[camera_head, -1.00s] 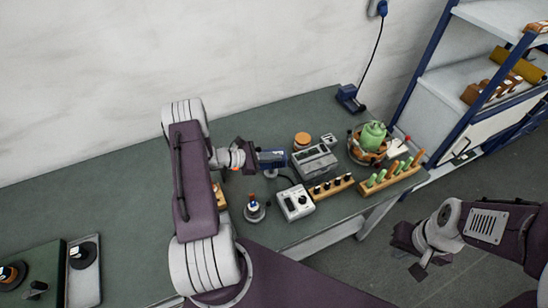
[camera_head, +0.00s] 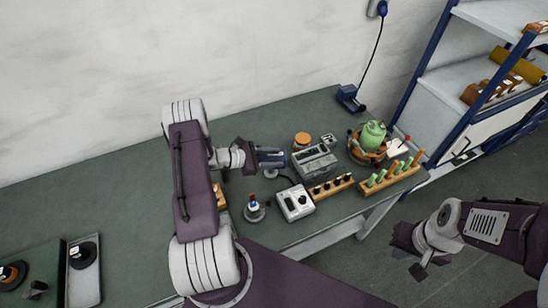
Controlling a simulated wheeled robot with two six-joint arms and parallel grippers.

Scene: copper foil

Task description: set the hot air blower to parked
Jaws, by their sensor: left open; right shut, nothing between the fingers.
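A blue and grey tool (camera_head: 270,157) that looks like the hot air blower is over the bench, just right of my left gripper. A dark cable curves from near it towards a white control box (camera_head: 295,203) with a knob. My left gripper (camera_head: 250,157) is open, with its fingers close to the tool's left end; whether they touch it I cannot tell. The lower side of the tool is hard to see. My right gripper (camera_head: 418,268) is shut and empty, off the bench's front edge at the right.
A grey instrument box (camera_head: 315,162), a dark-pegged wooden rack (camera_head: 332,188), a green-pegged rack (camera_head: 392,178) and a green container (camera_head: 373,134) crowd the right bench. A small stand (camera_head: 254,209) is nearer the front. The back left bench (camera_head: 90,185) is clear.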

